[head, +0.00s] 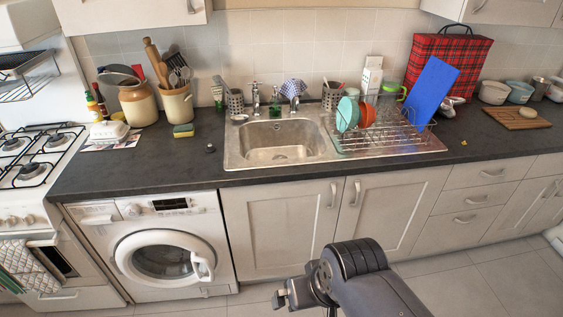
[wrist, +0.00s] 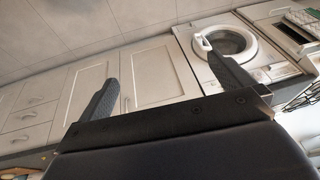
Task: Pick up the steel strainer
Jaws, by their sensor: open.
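A small dark grey metallic piece (head: 210,148) lies on the dark worktop, left of the sink and above the washer. It looks like the steel strainer, but it is too small to be sure. It is not seen in the wrist view. My gripper (wrist: 161,70) is open, its two fingers wide apart with nothing between them. It faces the cabinet doors and the washer, which stand at a distance. In the head view my arm is at the bottom middle, in front of the cabinets and well away from the small piece.
The worktop (head: 130,175) around the small piece is mostly clear. A yellow-green sponge (head: 183,131) and a utensil crock (head: 176,104) stand behind it. The steel sink (head: 280,140) is to its right, the gas hob (head: 35,150) farther left. The washer (head: 155,250) is below.

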